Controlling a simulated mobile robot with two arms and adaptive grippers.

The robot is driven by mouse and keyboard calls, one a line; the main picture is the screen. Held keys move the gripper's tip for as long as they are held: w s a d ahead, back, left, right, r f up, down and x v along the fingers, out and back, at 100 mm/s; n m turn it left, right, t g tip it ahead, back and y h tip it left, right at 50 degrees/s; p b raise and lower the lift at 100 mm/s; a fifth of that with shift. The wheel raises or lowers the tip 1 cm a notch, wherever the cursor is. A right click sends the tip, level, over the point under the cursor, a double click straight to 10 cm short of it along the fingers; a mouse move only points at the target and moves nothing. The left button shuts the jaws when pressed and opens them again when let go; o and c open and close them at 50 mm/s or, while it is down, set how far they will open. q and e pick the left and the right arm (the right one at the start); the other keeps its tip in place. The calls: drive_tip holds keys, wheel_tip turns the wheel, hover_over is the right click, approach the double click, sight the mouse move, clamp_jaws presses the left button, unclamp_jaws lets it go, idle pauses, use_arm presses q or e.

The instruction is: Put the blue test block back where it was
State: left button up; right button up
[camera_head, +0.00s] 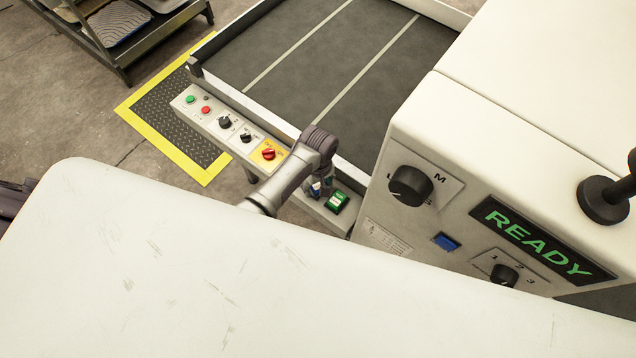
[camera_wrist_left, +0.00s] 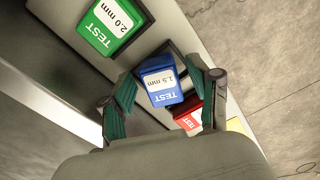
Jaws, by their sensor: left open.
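The blue test block (camera_wrist_left: 161,82), labelled TEST 1.5 mm, is between the open fingers of my left gripper (camera_wrist_left: 162,77) in the left wrist view. Gaps show between the block and the fingers. A dark recess edge shows beside the block; I cannot tell whether it is fully seated. In the head view the blue block (camera_head: 315,190) is partly hidden by my left gripper (camera_head: 318,184) at the end of the control rail. The green 2.0 mm block (camera_wrist_left: 114,22) lies beside it, and a red block (camera_wrist_left: 188,112) is on the other side, partly covered.
The control rail (camera_head: 225,127) has buttons and knobs along the dark conveyor bed (camera_head: 330,55). The white machine housing with a READY display (camera_head: 540,240) stands close to the right. A large white surface (camera_head: 200,270) fills the foreground.

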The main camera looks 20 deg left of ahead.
sight(318, 185)
use_arm(q)
drive_tip(key=shift+r, duration=0.25)
wheel_tip(318, 185, up, 12)
idle(0.3)
idle(0.4)
